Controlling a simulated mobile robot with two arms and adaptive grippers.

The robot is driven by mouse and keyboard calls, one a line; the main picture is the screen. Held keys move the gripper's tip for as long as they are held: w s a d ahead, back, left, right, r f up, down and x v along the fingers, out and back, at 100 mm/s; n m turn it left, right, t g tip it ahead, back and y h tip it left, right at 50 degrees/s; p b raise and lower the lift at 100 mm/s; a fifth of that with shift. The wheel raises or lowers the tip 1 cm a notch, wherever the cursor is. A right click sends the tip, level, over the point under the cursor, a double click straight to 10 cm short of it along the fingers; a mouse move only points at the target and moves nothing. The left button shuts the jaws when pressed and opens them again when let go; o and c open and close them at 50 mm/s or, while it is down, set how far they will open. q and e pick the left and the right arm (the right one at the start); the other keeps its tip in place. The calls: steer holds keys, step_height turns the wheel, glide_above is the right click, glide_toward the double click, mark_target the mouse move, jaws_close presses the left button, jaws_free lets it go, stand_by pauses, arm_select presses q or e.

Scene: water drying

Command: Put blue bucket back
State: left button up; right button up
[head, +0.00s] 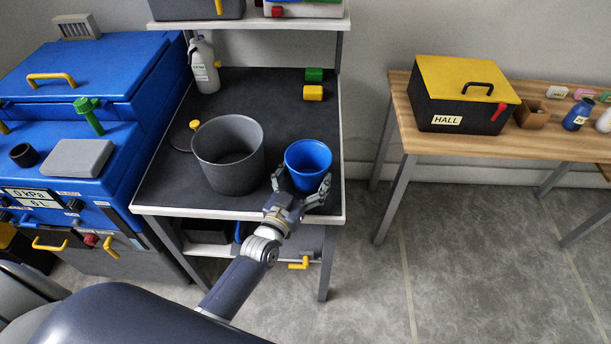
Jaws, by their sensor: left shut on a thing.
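The blue bucket (308,160) is upright at the right part of the dark-topped workbench (275,95), near its front edge. My left gripper (302,190) is shut on the bucket, with its fingers around the lower front of it. The fingers hide part of the bucket's lower side, and I cannot tell whether its base touches the bench top. A larger grey bucket (228,160) stands upright just left of the blue one. My right gripper is not in view.
A white bottle (204,68) and green (314,74) and yellow (312,93) blocks stand at the bench's back. A blue machine (90,85) is on the left. A wooden table (540,145) with a yellow-lidded box (465,90) is on the right. The bench's middle back is clear.

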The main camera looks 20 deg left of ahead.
arm_select(q)
steer(key=o, duration=1.1)
steer(key=shift+f, duration=0.1)
steer(key=s, duration=0.8)
steer(key=s+a, duration=0.1)
steer(key=s, duration=0.3)
steer(key=shift+a, duration=0.1)
